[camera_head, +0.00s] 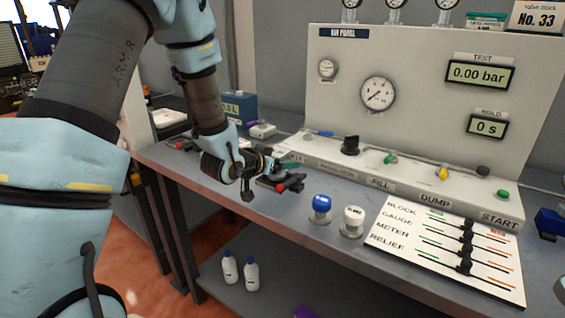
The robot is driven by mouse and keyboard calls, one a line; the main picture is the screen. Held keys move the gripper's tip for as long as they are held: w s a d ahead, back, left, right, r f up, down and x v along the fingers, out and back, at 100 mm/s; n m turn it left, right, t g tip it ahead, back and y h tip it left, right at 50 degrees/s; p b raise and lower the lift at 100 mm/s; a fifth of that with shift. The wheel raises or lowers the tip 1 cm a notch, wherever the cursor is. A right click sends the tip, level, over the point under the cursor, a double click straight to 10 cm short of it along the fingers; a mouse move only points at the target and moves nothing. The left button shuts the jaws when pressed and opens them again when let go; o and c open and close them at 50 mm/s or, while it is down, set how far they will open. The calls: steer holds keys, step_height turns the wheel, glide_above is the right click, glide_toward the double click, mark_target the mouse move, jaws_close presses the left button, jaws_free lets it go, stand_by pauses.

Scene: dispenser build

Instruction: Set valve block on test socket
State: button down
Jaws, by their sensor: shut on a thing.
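My gripper (266,164) is low over the left part of the grey bench, in front of the test panel. It is shut on a small dark piece with red ends (288,184), which seems to be the valve block. The piece is close to the bench top; I cannot tell whether it touches the surface or a socket. My gripper and wrist hide part of it. I cannot make out the test socket clearly.
The panel (430,95) has gauges, displays and a row of knobs. A blue-capped jar (321,209) and a white-capped jar (353,221) stand right of my gripper. A white slider board (447,248) lies farther right. Bottles (251,275) stand on the lower shelf.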

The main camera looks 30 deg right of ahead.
steer(key=shift+f+b, duration=0.6)
steer(key=shift+b, duration=0.05)
steer(key=shift+c, duration=1.8)
jaws_free()
steer(key=shift+o, duration=0.4)
steer(key=shift+p+v, duration=1)
steer(key=shift+v, duration=4.55)
